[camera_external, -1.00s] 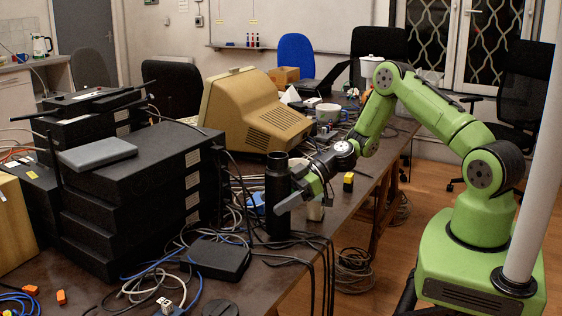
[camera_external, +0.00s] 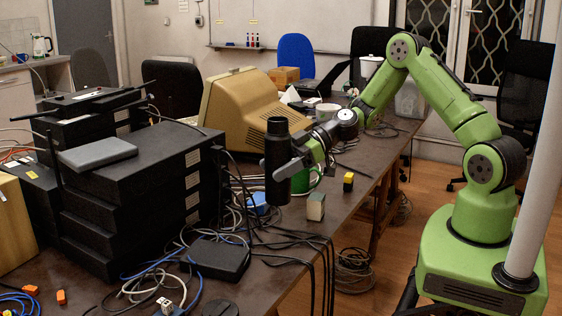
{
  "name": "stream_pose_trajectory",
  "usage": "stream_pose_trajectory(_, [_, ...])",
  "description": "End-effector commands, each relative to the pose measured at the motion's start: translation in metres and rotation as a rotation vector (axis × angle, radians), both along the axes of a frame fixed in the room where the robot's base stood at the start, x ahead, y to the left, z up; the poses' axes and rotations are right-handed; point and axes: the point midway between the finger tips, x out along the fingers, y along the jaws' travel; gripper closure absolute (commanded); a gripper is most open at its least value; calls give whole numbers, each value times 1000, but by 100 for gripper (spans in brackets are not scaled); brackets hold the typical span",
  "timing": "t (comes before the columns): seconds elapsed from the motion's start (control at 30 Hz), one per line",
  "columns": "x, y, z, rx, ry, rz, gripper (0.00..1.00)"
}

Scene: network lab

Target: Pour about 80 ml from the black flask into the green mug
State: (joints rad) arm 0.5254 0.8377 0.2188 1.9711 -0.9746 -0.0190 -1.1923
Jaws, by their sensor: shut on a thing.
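The black flask (camera_external: 277,150) is upright in my gripper (camera_external: 284,172), which is shut around its middle. The flask's base appears to be lifted above the table. The green mug (camera_external: 301,183) stands on the table behind and to the right of the flask, partly hidden by my gripper. The inside of the mug and the level in the flask do not show.
Stacked black boxes (camera_external: 140,200), a beige monitor (camera_external: 245,112) and many loose cables crowd the left. A white mug (camera_external: 327,113) stands farther back.

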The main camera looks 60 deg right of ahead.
Motion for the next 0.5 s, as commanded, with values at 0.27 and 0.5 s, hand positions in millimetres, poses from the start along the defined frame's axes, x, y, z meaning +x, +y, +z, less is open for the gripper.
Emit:
stream_pose_trajectory(0.27, [19, -53, -30, -3, -7, -272, 85])
stream_pose_trajectory(0.5, [28, -110, -35, -3, -13, -563, 85])
